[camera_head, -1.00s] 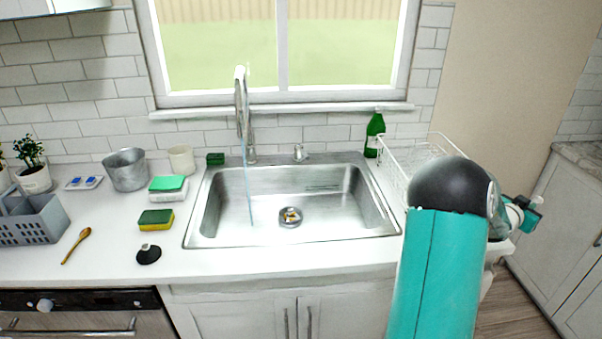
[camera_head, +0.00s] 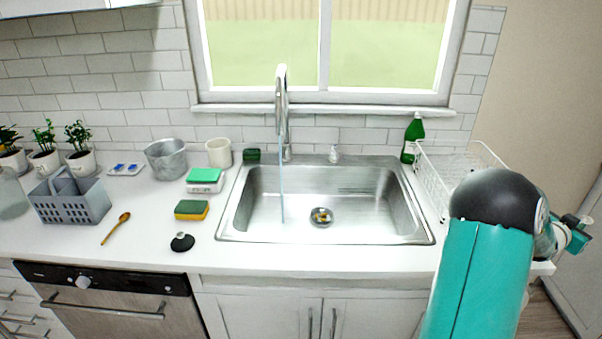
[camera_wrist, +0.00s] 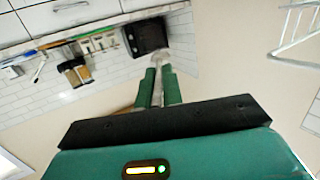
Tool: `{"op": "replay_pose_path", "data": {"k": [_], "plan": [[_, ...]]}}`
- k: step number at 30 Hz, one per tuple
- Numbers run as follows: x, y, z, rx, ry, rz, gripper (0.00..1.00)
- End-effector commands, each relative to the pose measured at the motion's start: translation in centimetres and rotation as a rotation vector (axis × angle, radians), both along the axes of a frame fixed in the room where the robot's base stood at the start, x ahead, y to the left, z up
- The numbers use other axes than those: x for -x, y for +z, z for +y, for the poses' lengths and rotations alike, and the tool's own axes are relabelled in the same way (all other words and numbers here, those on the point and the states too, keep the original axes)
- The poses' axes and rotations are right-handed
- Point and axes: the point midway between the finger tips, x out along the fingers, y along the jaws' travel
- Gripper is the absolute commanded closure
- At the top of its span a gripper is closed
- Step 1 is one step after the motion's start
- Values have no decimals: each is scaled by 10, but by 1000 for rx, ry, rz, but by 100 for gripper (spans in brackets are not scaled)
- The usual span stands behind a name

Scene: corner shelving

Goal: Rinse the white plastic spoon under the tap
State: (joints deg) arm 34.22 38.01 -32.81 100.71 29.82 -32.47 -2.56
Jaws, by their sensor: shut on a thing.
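My gripper (camera_wrist: 158,88) is shut on the white plastic spoon (camera_wrist: 162,62), a thin pale piece between the green fingers whose far end sticks out past the tips. In the head view the spoon cannot be made out; my arm's end is at the far right, beyond the drying rack and well apart from the sink. The tap (camera_head: 282,105) stands behind the steel sink (camera_head: 260,228). A thin stream of water (camera_head: 282,190) falls from it into the left part of the basin.
A white wire rack (camera_head: 432,185) and a green bottle (camera_head: 412,138) stand right of the sink. On the left counter are a yellow-green sponge (camera_head: 191,210), a black stopper (camera_head: 182,242), a wooden spoon (camera_head: 115,229), a grey caddy (camera_head: 70,203) and a metal bucket (camera_head: 166,160).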

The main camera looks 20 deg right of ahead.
Motion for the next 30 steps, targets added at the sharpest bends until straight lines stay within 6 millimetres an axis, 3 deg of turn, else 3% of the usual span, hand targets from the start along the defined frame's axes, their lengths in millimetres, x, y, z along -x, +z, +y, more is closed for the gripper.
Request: {"op": "replay_pose_path", "data": {"k": [12, 30], "plan": [[-3, 0, 6, 0, 0, 0, 100], [2, 0, -5, -1, 0, 0, 100]]}}
